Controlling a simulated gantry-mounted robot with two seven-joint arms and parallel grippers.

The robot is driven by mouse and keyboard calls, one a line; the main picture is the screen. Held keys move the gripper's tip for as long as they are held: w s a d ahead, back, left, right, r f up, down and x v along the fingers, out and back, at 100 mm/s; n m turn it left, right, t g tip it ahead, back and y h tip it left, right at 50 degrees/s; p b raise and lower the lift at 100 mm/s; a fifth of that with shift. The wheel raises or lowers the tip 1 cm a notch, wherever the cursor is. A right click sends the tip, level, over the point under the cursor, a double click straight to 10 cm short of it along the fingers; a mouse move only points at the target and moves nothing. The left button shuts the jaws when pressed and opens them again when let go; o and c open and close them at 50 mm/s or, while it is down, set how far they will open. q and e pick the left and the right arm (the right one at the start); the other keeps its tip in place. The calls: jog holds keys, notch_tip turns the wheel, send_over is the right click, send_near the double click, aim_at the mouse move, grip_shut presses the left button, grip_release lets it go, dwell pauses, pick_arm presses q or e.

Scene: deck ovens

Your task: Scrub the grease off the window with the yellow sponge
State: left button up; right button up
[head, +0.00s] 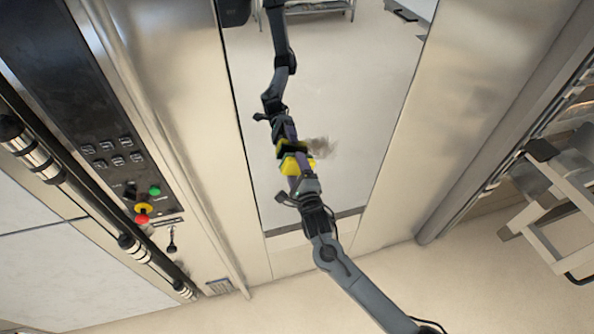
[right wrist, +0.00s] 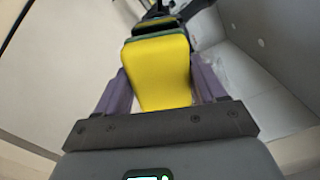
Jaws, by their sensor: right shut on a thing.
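The yellow sponge (head: 290,167) with a dark pad is held between the purple fingers of my right gripper (head: 298,171). In the right wrist view the sponge (right wrist: 160,72) fills the space between the fingers. The window (head: 355,110) is a tall reflective pane that mirrors my arm and the sponge. A brownish-grey grease smear (head: 321,147) shows on the glass just right of and above the sponge. The sponge's dark face is at or very close to the glass; I cannot tell if it touches. My left gripper is not in view.
Left of the window is a dark control panel (head: 112,148) with a green button and a red-and-yellow knob. A metal bar handle (head: 70,190) runs farther left. A metal rack (head: 562,195) stands at the right. The pane around the smear is clear.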

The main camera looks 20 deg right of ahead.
aim_at(335, 149)
jog(key=shift+w+b, duration=0.45)
jog(key=shift+w, duration=0.25)
jog(key=shift+d, duration=0.15)
jog(key=shift+s+d, duration=0.15)
jog(key=shift+d, duration=0.75)
jog(key=shift+d+p, duration=0.45)
jog(key=shift+d, duration=1.7)
jog(key=shift+s+d, duration=0.1)
jog(key=shift+d, duration=0.25)
jog(key=shift+d, duration=0.1)
jog(key=shift+s+d+p, duration=0.1)
jog(key=shift+d+p, duration=0.2)
jog(key=shift+d, duration=1.15)
jog(key=shift+s+d+p, duration=0.15)
jog(key=shift+d+p, duration=0.2)
jog(key=shift+d, duration=1.45)
